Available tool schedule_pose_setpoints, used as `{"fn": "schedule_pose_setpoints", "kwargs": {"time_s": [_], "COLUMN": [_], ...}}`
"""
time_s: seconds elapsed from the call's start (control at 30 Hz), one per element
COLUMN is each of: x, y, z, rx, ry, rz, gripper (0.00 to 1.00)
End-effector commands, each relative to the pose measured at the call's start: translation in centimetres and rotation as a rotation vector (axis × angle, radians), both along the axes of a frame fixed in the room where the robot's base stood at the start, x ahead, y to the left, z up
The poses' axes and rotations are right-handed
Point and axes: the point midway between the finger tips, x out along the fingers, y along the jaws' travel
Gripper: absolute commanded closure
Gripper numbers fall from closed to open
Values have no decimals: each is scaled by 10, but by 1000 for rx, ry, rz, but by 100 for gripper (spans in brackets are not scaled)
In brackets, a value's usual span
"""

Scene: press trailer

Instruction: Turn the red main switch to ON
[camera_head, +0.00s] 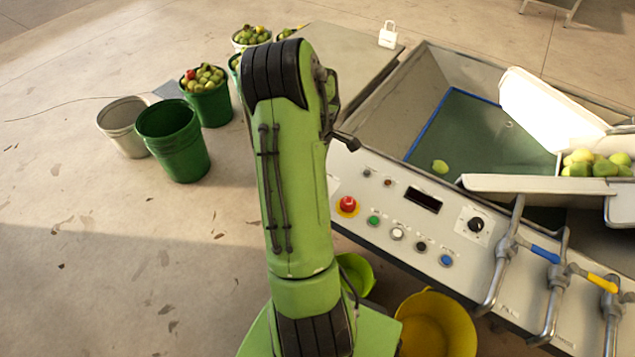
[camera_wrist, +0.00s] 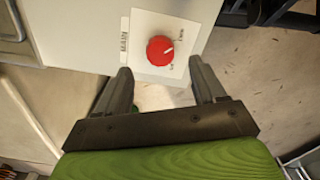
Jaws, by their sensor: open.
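The red main switch (camera_wrist: 160,51) is a round red knob with a pale pointer mark, on a white plate labelled MAIN. In the wrist view its pointer is tilted toward the upper right; the small position labels are hard to read. My gripper (camera_wrist: 163,80) is open, its two dark fingers spread, with the knob beyond the fingertips and roughly centred between them. Nothing is between the fingers, and I cannot tell if they touch the plate. In the head view my green arm hides the gripper, and the main switch is not visible there.
A control panel (camera_head: 465,258) carries a red emergency button (camera_head: 347,205), several coloured buttons and a black dial (camera_head: 475,225). Pipes with a blue handle (camera_head: 545,254) and a yellow handle (camera_head: 602,284) stand at right. Fruit buckets stand left; a yellow bucket (camera_head: 437,325) is below the panel.

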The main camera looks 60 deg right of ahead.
Motion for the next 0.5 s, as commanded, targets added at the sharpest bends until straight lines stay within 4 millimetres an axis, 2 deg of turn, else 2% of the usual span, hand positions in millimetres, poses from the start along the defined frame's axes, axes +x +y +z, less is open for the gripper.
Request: {"fn": "schedule_pose_setpoints", "kwargs": {"time_s": [0.03,0.2,0.33,0.5], "x": [-1,0,0,0], "y": [1,1,0,0], "z": [-16,-45,-52,-52], "rx": [4,3,0,0], "ry": [2,2,0,0], "rz": [-1,0,0,0], "gripper": [31,31,31,31]}}
